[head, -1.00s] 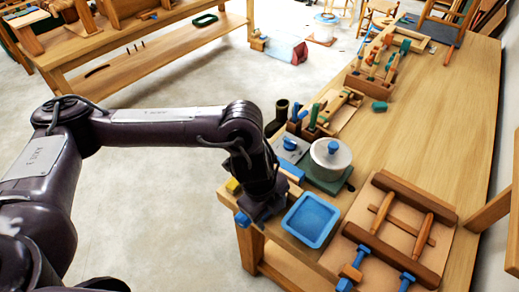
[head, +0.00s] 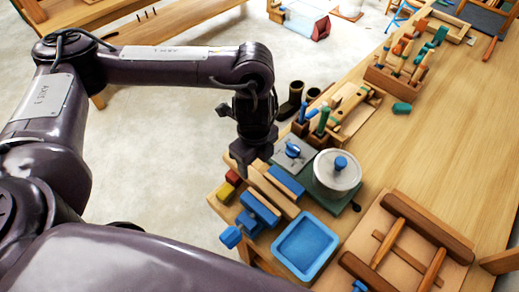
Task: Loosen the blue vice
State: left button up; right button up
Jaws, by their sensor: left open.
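The blue vice (head: 260,207) is at the near left corner of the wooden workbench, with blue and wooden parts. A blue knob (head: 231,236) sticks out from it past the bench's left edge. My left gripper (head: 241,165) hangs pointing down, just above and behind the vice in the picture, apart from the knob. It is open, and nothing shows between its fingers, which are dark and small here. My right gripper is not in view.
A blue tray (head: 306,246) lies right of the vice. A white round pot (head: 337,172) with a blue knob stands behind it. A wooden frame (head: 410,240) lies at the right. Red and yellow blocks (head: 230,184) sit at the bench edge.

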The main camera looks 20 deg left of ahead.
aim_at(253, 177)
pick_arm(q)
jog(key=f, duration=0.2)
jog(key=s+f+b, duration=0.1)
jog(key=f, duration=0.1)
jog(key=shift+s, duration=0.1)
jog(key=shift+w+f+b, duration=0.15)
jog(key=shift+f, duration=0.65)
jog(key=shift+w+f+b, duration=0.15)
jog(key=shift+f, duration=0.6)
jog(key=c, duration=1.2)
jog(key=shift+o, duration=0.2)
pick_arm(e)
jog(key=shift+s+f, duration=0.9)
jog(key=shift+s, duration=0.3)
pick_arm(q)
jog(key=shift+s+a+r+p, duration=0.1)
jog(key=shift+s+p, duration=0.2)
jog(key=shift+p, duration=0.05)
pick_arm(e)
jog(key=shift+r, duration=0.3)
pick_arm(q)
jog(key=o, duration=1.5)
jog(key=shift+c, duration=0.2)
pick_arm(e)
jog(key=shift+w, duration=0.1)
